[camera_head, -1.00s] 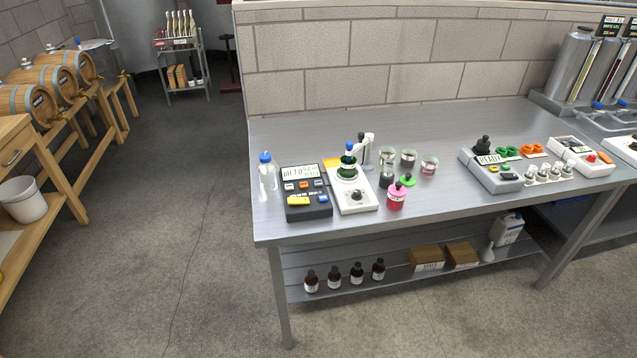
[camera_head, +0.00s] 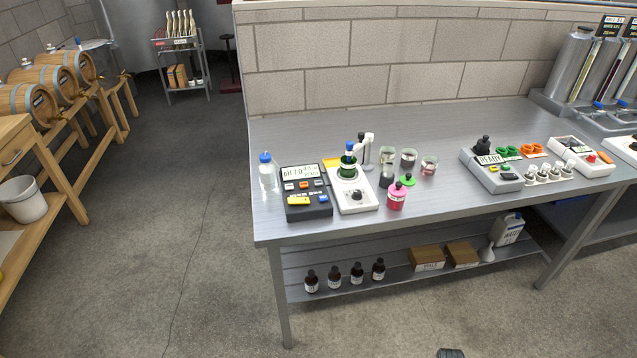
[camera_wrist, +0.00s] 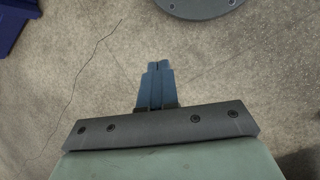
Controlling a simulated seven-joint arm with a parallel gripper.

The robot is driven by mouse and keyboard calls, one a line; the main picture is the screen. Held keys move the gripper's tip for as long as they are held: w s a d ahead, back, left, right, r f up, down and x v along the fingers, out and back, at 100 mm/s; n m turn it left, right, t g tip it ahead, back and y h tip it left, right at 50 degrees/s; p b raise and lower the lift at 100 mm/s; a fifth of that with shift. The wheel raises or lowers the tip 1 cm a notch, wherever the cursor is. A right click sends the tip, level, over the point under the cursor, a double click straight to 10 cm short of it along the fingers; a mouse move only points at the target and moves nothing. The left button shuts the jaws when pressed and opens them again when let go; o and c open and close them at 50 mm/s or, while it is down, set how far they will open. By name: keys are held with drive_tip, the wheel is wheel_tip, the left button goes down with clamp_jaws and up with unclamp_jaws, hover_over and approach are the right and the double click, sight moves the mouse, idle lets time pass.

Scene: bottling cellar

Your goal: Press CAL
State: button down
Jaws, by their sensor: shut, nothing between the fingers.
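A dark grey pH meter (camera_head: 308,206) stands at the left end of the steel bench in the head view. The button labels are too small to read, so I cannot tell which one is CAL. My gripper (camera_wrist: 158,66) shows in the wrist view with its blue fingers shut and empty, above bare concrete floor. The pH meter is not in the wrist view. In the head view, only a small dark part shows at the bottom edge, far from the meter.
A white stirrer (camera_head: 362,203) with an electrode stand is right of the meter. A clear bottle (camera_head: 267,172) with a blue cap stands at its left. A pink bottle (camera_head: 397,197) and several beakers are further right. The bench (camera_head: 440,205) has clear space along its front.

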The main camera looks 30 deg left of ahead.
drive_tip(key=w+a+r+n+t+h, duration=0.25)
drive_tip(key=w+a+r, duration=0.35)
drive_tip(key=w+a, duration=0.3)
wheel_tip(320, 180, up, 47)
drive_tip(key=n+t+y, duration=0.2)
drive_tip(key=t+y, duration=0.4)
drive_tip(key=t, duration=0.5)
hover_over(316, 183)
drive_tip(key=shift+s+d+f, duration=0.1)
drive_tip(key=shift+f, duration=0.05)
drive_tip(key=shift+f, duration=0.1)
drive_tip(key=shift+f, duration=4.3)
drive_tip(key=shift+f, duration=0.1)
